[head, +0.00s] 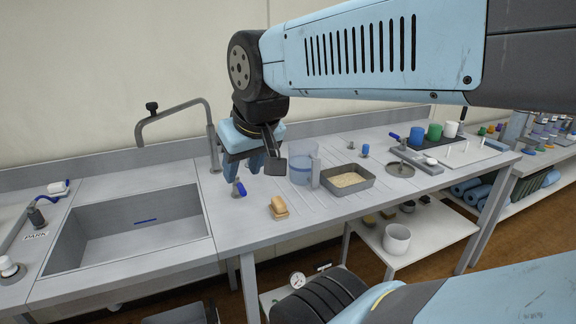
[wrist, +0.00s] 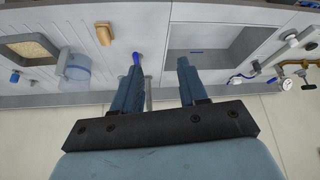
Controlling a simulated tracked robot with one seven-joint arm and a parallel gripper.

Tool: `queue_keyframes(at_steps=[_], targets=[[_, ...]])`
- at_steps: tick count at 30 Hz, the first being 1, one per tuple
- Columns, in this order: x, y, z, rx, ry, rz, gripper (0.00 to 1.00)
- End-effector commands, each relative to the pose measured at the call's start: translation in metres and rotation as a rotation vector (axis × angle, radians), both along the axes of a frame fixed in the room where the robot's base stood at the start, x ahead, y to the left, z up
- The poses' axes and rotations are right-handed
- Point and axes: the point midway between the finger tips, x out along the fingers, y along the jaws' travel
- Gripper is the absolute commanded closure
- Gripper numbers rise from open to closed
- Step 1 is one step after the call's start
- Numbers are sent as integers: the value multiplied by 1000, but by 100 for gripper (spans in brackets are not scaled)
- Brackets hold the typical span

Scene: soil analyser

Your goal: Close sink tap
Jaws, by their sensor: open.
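The sink tap (head: 211,148) is a grey post with a curved spout reaching left over the sink (head: 135,225). A small blue lever (head: 239,188) on a short grey base stands on the counter right of the sink, near the tap post. In the wrist view the blue lever (wrist: 136,58) shows just beyond the tip of the left finger. My gripper (head: 250,170) is open and empty, pointing down above the counter beside the tap post. In the wrist view its fingers (wrist: 160,66) are apart. Whether a finger touches the lever I cannot tell.
A tan-topped block (head: 279,207), a clear beaker (head: 301,165) and a grey tray of soil (head: 347,180) stand to the right of my gripper. More valves and fittings (head: 38,214) lie left of the sink. The counter front between sink and block is clear.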

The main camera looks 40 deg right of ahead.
Motion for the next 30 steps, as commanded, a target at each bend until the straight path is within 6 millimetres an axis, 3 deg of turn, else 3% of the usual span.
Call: queue_keyframes(at_steps=[4,8,14,30], targets=[[0,0,0,0,0,0,57],[1,-2,-1,-6,7,3,49],[18,-18,-13,-83,87,41,49],[89,-122,-86,-489,532,304,49]])
